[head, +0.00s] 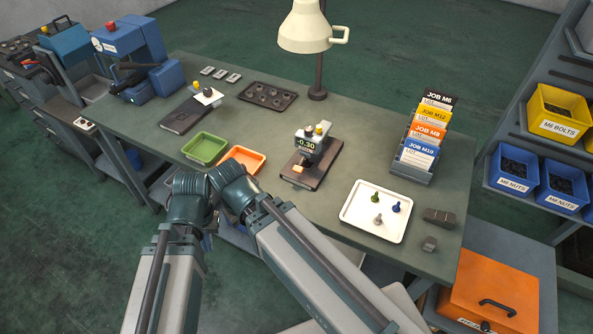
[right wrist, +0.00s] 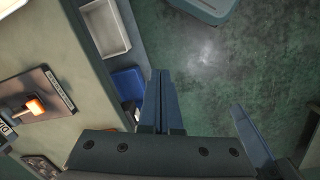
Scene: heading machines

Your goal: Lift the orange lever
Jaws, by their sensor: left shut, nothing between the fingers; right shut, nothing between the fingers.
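The orange lever (head: 298,168) is a small orange-tipped handle on the front of a gauge (head: 308,143) reading -0.30, on a dark base plate (head: 318,172). The right wrist view shows an orange-tipped lever (right wrist: 36,106) on a dark, labelled plate at the left edge. My left gripper (head: 209,242) is mostly hidden beneath my arm joints, left of the gauge and apart from it. My right gripper (right wrist: 160,74) is shut and empty in the wrist view, away from the lever; I cannot make it out in the head view.
Green (head: 205,149) and orange (head: 243,160) trays lie between my arms and the gauge. A white tray (head: 358,226) with small bolts and a card rack (head: 408,171) stand to the right. A lamp (head: 312,32) stands behind the gauge. Bare bench (head: 240,120) lies left of it.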

